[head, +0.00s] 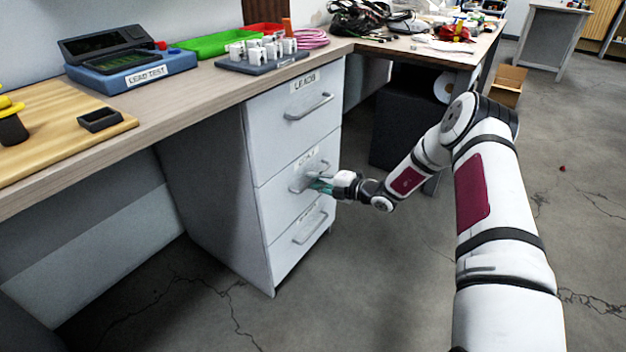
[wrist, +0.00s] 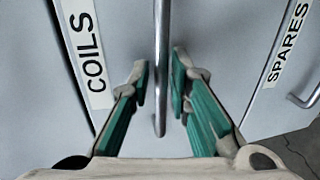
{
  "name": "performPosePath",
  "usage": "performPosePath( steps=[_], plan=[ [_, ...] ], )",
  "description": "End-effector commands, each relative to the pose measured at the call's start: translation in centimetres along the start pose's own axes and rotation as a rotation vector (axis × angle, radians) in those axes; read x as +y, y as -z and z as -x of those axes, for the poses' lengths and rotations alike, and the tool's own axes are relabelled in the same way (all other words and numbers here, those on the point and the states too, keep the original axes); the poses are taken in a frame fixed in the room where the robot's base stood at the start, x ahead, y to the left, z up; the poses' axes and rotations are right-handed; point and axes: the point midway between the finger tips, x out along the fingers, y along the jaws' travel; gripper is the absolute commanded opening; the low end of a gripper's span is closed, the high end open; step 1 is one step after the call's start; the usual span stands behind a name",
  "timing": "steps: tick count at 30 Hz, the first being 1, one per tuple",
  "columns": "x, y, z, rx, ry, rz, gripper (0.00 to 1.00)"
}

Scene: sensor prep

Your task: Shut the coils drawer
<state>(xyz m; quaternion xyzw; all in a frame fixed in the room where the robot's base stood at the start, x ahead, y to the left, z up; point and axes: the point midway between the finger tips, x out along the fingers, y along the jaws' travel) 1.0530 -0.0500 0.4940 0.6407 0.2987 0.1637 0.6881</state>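The coils drawer (head: 283,192) is the middle of three drawers in the grey cabinet, and its front looks flush with the others in the head view. In the wrist view its COILS label (wrist: 88,52) is at the left and its bar handle (wrist: 161,40) runs down the middle. My gripper (head: 320,184) is at this handle. In the wrist view my gripper's green-padded fingers (wrist: 160,85) stand on either side of the bar, with a small gap showing, so it is open around the handle.
The leads drawer (head: 290,118) is above and the spares drawer (head: 302,236) below; both look shut. The worktop (head: 165,105) above carries a blue lead tester (head: 130,72), a green tray (head: 213,43) and small white parts. The floor in front of the cabinet is clear.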

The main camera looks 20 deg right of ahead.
Motion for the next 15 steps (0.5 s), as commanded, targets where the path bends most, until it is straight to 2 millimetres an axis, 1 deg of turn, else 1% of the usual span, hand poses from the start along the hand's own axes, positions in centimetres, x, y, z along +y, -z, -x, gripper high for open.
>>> performPosePath(
  steps=[1,9,12,15],
  plan=[
    [0.0,-0.2,0.9,-0.004,0.000,0.000,0.18],
    [0.0,-0.2,6.5,-0.006,0.001,0.000,0.18],
    [0.1,-0.2,8.2,-0.007,0.001,0.000,0.18],
    [0.0,-0.2,9.6,-0.005,0.001,0.000,0.18]
  ],
)
